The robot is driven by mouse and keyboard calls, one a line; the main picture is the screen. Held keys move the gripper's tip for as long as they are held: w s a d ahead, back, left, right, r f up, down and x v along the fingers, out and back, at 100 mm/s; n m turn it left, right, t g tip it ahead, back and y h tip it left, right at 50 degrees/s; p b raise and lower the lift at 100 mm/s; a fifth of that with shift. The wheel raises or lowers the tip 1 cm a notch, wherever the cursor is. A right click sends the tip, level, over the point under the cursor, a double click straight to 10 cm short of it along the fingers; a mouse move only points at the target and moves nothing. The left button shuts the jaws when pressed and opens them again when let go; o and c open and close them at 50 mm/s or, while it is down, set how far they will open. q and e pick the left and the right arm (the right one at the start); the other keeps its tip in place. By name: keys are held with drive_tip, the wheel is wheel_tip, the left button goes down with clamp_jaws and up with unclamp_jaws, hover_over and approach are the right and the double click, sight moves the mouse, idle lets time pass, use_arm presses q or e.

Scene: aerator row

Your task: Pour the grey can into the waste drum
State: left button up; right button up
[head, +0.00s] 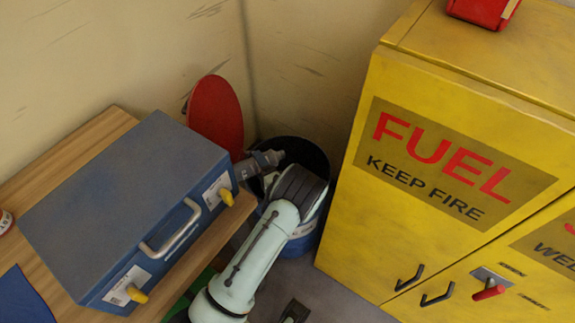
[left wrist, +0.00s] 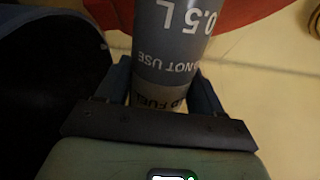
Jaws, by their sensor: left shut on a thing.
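The grey can (head: 246,168) lies roughly sideways near the rim of the waste drum, its narrow end pointing right over the opening. Whether anything flows from it cannot be seen. The blue waste drum (head: 306,243) stands in the corner; its dark inside is partly hidden by my arm. My left gripper (head: 271,181) is shut on the can, its fingers mostly hidden in the head view. In the left wrist view the can (left wrist: 170,62) sits between both fingers, with upside-down lettering "0.5 L" and "NOT USE". My right gripper cannot be made out.
A yellow fuel cabinet (head: 455,165) stands close to the drum's right. A blue case (head: 125,195) with yellow latches lies on a wooden bench (head: 75,153) at left. A red round panel (head: 215,112) stands behind the drum's left side. A small dark part (head: 294,312) at the bottom is unclear.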

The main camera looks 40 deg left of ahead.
sight(272, 163)
use_arm(q)
drive_tip(key=shift+w+f+m, duration=0.1)
drive_tip(key=shift+f+m, duration=0.3)
drive_tip(key=shift+f, duration=0.3)
idle(0.6)
drive_tip(key=shift+w+d+f+m+b, duration=0.1)
drive_tip(key=shift+w+f+m+b, duration=0.1)
drive_tip(key=shift+f+m+b, duration=0.4)
idle(2.3)
drive_tip(key=shift+w+d+r+m+p, duration=0.15)
drive_tip(key=shift+w+r+m+p, duration=0.2)
drive_tip(key=shift+m+p, duration=0.25)
drive_tip(key=shift+w+d+r+m+p, duration=0.15)
drive_tip(key=shift+w+r+m+p, duration=0.35)
drive_tip(key=shift+r+m+p, duration=0.3)
idle(0.6)
drive_tip(key=shift+w+d+r+m+p, duration=0.1)
drive_tip(key=shift+w+r+m+p, duration=0.2)
drive_tip(key=shift+m+p, duration=0.35)
drive_tip(key=shift+w+d+r+m, duration=0.1)
drive_tip(key=shift+w+r+m, duration=0.1)
drive_tip(key=shift+m, duration=0.15)
drive_tip(key=shift+w+r+p, duration=0.1)
drive_tip(key=shift+r+p, duration=0.05)
drive_tip(key=shift+p, duration=0.2)
